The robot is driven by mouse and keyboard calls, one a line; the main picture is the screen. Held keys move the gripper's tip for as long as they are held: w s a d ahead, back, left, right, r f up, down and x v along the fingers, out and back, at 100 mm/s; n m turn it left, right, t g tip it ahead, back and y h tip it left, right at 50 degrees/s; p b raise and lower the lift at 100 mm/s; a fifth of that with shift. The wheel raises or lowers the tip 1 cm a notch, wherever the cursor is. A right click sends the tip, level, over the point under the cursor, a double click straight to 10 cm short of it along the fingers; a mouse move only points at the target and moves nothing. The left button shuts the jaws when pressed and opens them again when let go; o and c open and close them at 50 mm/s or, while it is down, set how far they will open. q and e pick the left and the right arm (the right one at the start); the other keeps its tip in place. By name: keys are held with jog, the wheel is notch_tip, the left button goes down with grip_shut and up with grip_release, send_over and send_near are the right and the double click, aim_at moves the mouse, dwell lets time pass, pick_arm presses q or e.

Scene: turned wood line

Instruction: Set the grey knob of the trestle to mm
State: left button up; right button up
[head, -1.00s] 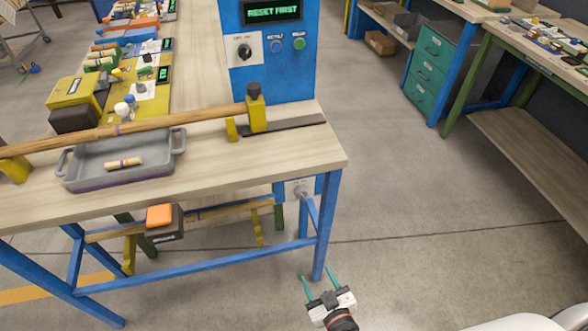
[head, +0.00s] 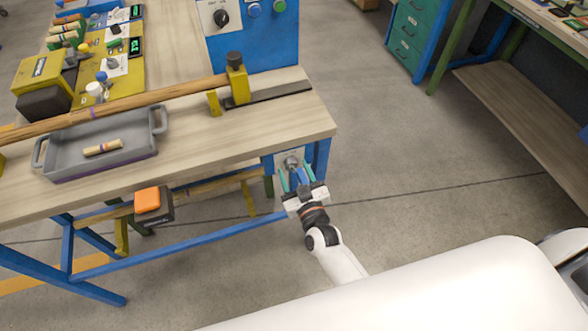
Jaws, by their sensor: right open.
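A small grey knob (head: 292,161) sits on a pale plate on the blue panel under the right end of the wooden bench (head: 250,136). The plate's markings are too small to read, and so is the knob's setting. My right gripper (head: 295,170) is open, its two teal fingers spread just in front of the plate, one on each side of the knob's lower area. I cannot tell whether they touch it. My left gripper is not in view.
On the bench are a grey tray (head: 52,158) with a short turned piece (head: 103,147), a long wooden rod (head: 170,93) and a yellow stop (head: 237,84). A blue panel with a black knob (head: 221,18) stands behind. An orange-topped box (head: 147,200) hangs below. Floor to the right is clear.

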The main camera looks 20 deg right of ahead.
jog(key=shift+w, duration=0.5)
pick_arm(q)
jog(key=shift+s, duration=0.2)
pick_arm(e)
jog(key=shift+c, duration=0.2)
jog(key=c, duration=0.9)
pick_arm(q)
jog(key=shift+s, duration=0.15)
pick_arm(e)
jog(key=shift+c, duration=0.2)
jog(key=shift+m, duration=0.3)
jog(key=m, duration=0.3)
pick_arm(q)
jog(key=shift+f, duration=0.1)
pick_arm(e)
jog(key=shift+d+f+m, duration=0.1)
jog(key=shift+m, duration=2.6)
